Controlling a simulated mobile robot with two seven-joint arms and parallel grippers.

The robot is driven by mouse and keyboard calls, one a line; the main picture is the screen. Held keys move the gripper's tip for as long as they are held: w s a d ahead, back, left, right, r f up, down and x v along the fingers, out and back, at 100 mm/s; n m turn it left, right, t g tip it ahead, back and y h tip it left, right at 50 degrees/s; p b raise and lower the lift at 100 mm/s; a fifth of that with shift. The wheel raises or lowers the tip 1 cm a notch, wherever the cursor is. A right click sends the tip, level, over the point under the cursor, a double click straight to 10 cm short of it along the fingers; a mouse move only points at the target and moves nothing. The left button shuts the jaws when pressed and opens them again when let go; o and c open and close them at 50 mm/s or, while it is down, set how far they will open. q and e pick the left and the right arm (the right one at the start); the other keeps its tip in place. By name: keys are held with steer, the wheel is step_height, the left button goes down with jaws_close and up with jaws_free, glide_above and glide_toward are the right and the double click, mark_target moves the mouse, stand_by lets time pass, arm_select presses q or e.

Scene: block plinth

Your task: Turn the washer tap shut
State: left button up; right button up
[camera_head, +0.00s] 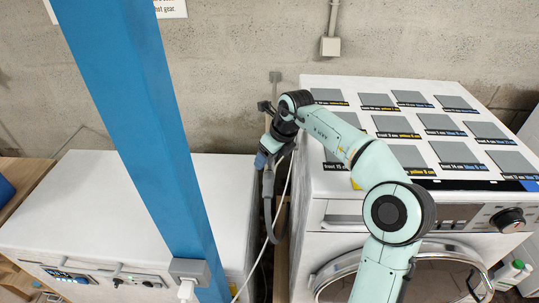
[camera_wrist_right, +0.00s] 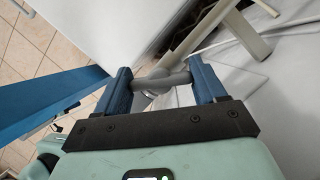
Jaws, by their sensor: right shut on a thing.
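My right gripper (camera_head: 264,158) reaches over the gap between the washer (camera_head: 345,188) and the white cabinet at its left, pointing down. In the wrist view its two blue fingers (camera_wrist_right: 162,84) sit on either side of a grey rounded piece, the washer tap's handle (camera_wrist_right: 167,80), and are shut on it. Its far ends are partly hidden by the fingers. A grey hose or pipe (camera_head: 268,206) hangs below the gripper in the head view. How far the tap is turned cannot be told. My left gripper is not in view.
A blue post (camera_head: 150,130) stands in front of the white cabinet (camera_head: 60,210). Grey tiles with labels (camera_head: 397,123) cover the washer top. A thin white cable (camera_head: 272,235) hangs in the narrow gap. A concrete wall (camera_head: 230,60) is behind.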

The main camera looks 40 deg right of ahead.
steer(key=m+h, duration=0.2)
steer(key=m, duration=0.3)
steer(key=shift+a+r, duration=0.1)
steer(key=m, duration=0.2)
steer(key=m+h, duration=0.1)
steer(key=m, duration=0.2)
steer(key=shift+g+h, duration=0.3)
steer(key=shift+g, duration=0.1)
steer(key=o, duration=1)
steer(key=shift+o, duration=0.2)
steer(key=v, duration=1.3)
steer(key=shift+w, duration=0.1)
